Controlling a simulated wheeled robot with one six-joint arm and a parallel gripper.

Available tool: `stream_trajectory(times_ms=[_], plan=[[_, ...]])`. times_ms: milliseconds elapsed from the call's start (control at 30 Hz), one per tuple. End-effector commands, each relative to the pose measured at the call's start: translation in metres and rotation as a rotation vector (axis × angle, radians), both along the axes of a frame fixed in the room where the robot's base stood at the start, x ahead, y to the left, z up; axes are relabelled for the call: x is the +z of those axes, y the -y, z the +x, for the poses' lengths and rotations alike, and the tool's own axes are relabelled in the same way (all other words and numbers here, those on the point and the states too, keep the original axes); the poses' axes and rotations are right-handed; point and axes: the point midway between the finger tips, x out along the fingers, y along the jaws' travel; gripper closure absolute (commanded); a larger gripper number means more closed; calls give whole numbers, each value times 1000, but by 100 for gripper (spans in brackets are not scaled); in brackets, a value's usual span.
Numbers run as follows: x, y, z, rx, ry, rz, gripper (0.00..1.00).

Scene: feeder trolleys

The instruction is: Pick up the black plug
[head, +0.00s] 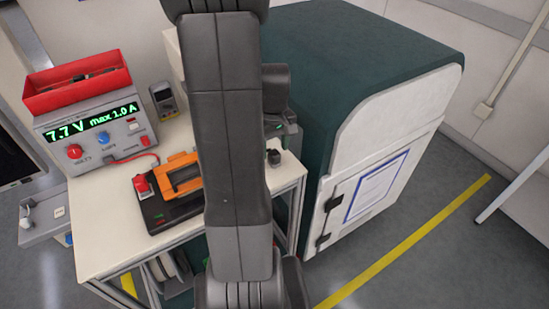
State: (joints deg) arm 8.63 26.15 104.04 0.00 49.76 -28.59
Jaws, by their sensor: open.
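A small black block (274,157), which looks like the black plug, stands on the pale trolley top (107,240) near its right edge, just right of my arm. My gripper (288,137) shows only in part behind my upright arm link, above and close to that block, apart from it as far as I can see. Its jaws are open, and its fingertips are mostly hidden. A red plug (142,184) with a red cable sits on a black device with an orange handle (180,163), left of my arm.
A power supply (90,140) reading 7.7 V carries a red tray (77,88) with a dark item inside. A multimeter (163,100) stands beside it. A large green and white cabinet (375,190) closes off the right side. Floor lies clear beyond the yellow line (420,235).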

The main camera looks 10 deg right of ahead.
Motion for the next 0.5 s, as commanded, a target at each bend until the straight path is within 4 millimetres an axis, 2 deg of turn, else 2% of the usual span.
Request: stream_trajectory(times_ms=[233,500], plan=[[-33,1,-4,0,-4,1,47],[-39,1,-3,0,0,0,47]])
